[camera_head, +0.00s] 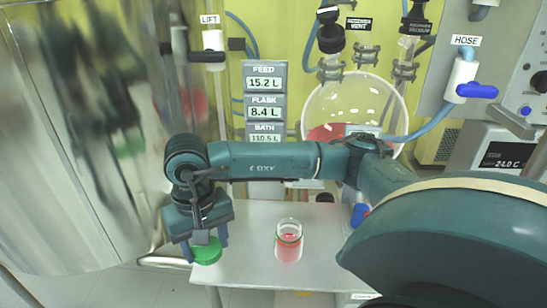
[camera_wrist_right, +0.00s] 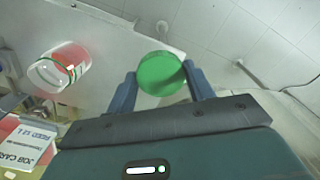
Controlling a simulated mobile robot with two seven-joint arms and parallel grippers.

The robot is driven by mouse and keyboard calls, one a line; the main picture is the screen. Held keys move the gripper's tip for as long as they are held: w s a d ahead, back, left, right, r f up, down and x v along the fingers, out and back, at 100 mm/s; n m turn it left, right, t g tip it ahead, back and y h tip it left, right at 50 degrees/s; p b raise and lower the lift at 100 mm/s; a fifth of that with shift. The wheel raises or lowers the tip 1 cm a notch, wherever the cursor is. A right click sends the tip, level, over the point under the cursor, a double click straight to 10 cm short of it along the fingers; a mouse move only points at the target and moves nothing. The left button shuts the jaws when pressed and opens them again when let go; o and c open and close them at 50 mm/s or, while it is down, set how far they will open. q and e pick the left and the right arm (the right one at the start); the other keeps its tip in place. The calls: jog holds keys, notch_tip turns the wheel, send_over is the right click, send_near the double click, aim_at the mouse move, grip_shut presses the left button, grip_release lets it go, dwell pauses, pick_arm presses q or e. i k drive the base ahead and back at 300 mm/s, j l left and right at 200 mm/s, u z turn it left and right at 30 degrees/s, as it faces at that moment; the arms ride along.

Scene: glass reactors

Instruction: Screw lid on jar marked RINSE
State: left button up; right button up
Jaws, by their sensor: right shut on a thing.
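The green lid (camera_head: 207,253) is held between the two fingers of my right gripper (camera_head: 206,243), at the left end of the small table. The lid also shows between the fingertips in the wrist view (camera_wrist_right: 160,74). A clear glass jar (camera_head: 289,248) with reddish contents stands upright and open on the table, to the right of the lid and apart from it. The jar also appears at the left of the wrist view (camera_wrist_right: 60,68). No RINSE marking can be read on it. My left gripper is in neither view.
The grey table (camera_head: 250,272) is bare between lid and jar. A large shiny steel vessel (camera_head: 80,130) stands at the left. A round glass flask (camera_head: 355,105) with red liquid is behind. A job card (camera_wrist_right: 25,145) shows at lower left in the wrist view.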

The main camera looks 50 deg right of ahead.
aim_at(289, 240)
jog(key=k+l+z, duration=0.15)
jog(key=z, duration=0.2)
jog(key=k+l+z, duration=0.15)
jog(key=z, duration=0.2)
jog(key=k+l+z, duration=0.15)
jog(key=z, duration=0.2)
